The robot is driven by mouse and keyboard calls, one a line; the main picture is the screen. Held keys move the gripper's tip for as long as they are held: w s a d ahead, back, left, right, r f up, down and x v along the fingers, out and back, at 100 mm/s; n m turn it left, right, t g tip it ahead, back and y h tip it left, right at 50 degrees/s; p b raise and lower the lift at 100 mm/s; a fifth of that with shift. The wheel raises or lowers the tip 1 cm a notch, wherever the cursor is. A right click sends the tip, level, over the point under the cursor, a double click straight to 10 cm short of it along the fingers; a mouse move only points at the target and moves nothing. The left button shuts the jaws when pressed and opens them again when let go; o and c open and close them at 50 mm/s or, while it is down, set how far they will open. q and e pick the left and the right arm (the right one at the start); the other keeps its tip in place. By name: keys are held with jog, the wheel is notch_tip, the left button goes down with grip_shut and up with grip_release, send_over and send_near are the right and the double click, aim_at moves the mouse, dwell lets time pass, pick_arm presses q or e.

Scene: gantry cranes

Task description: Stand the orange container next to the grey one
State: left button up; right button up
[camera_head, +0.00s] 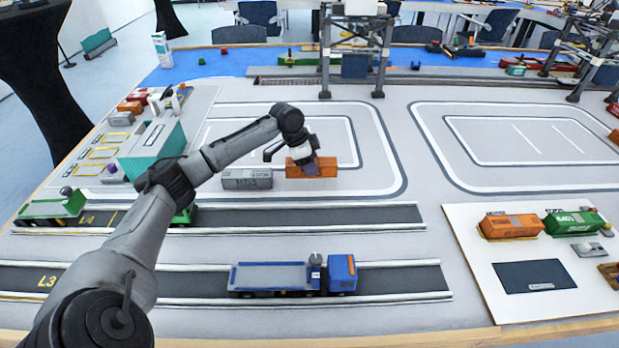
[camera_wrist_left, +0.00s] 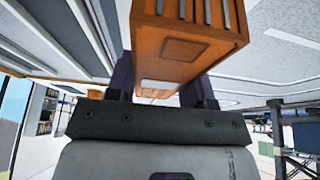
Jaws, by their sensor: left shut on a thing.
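The orange container (camera_head: 312,168) is in the grip of my left gripper (camera_head: 304,157), just right of the grey container (camera_head: 247,179) in the head view. A small gap shows between the two, and they lie roughly in line. I cannot tell whether the orange container rests on the board or hangs slightly above it. In the left wrist view the orange container (camera_wrist_left: 190,42) sits between the dark fingers of the left gripper (camera_wrist_left: 160,82), which are shut on it. The grey container does not show clearly there. My right gripper is not in view.
A blue flatbed truck (camera_head: 293,276) stands on the near lane. A white panel (camera_head: 470,238) at right holds another orange container (camera_head: 511,226) and a green one (camera_head: 573,222). A gantry crane (camera_head: 354,50) stands behind. The board right of the held container is clear.

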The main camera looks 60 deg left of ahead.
pick_arm(q)
jog(key=shift+s+a+f, duration=0.1)
jog(key=shift+a+f, duration=0.1)
jog(key=shift+a, duration=0.1)
jog(key=shift+f+b, duration=1.25)
jog(key=shift+f, duration=0.75)
jog(key=o, duration=1)
